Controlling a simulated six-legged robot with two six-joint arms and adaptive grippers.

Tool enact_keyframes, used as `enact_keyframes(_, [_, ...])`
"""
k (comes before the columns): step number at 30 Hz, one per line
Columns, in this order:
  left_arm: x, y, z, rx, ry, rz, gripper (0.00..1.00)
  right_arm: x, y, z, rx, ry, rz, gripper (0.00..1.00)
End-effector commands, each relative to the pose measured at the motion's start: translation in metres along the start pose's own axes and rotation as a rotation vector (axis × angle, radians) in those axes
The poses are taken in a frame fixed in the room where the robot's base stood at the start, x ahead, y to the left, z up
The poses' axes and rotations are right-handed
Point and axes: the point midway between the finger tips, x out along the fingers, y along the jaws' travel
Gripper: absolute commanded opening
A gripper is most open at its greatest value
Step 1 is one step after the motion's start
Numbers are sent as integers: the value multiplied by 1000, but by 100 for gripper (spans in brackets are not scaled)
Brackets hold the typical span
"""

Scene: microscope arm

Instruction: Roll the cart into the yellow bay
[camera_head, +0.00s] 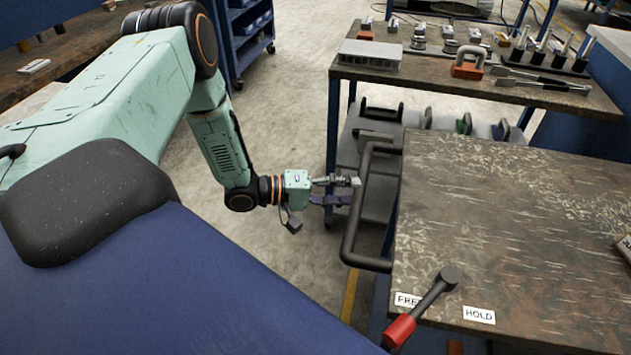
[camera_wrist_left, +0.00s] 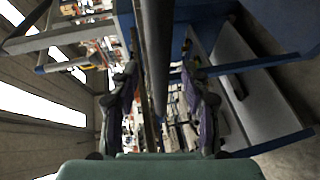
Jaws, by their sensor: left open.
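The cart has a worn brown top (camera_head: 520,230) at the right of the head view. A dark bar handle (camera_head: 352,232) sticks out from its left side. A lever with a red grip (camera_head: 400,331) sits at the near corner, between the labels FREE (camera_head: 408,300) and HOLD (camera_head: 479,315). My left gripper (camera_head: 352,191) is open at the handle's upright part. In the left wrist view the bar (camera_wrist_left: 157,55) runs between the two fingers (camera_wrist_left: 165,110); I cannot tell whether they touch it. A short yellow floor stripe (camera_head: 349,298) shows left of the cart. My right gripper is out of view.
A workbench (camera_head: 455,88) with blue legs stands behind the cart, bearing a grey block, a red padlock-like piece (camera_head: 468,64) and tools. Bare concrete floor (camera_head: 290,110) lies left of the workbench.

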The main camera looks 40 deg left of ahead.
Motion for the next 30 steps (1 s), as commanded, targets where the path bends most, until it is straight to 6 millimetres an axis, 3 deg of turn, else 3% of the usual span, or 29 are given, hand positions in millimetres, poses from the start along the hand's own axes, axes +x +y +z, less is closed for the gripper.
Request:
enact_keyframes(15, [-70,1,-1,0,4,3,47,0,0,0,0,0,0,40])
enact_keyframes(22, [-83,0,0,-1,2,1,47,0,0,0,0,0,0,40])
enact_keyframes(30, [-86,0,1,0,-1,0,47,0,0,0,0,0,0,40])
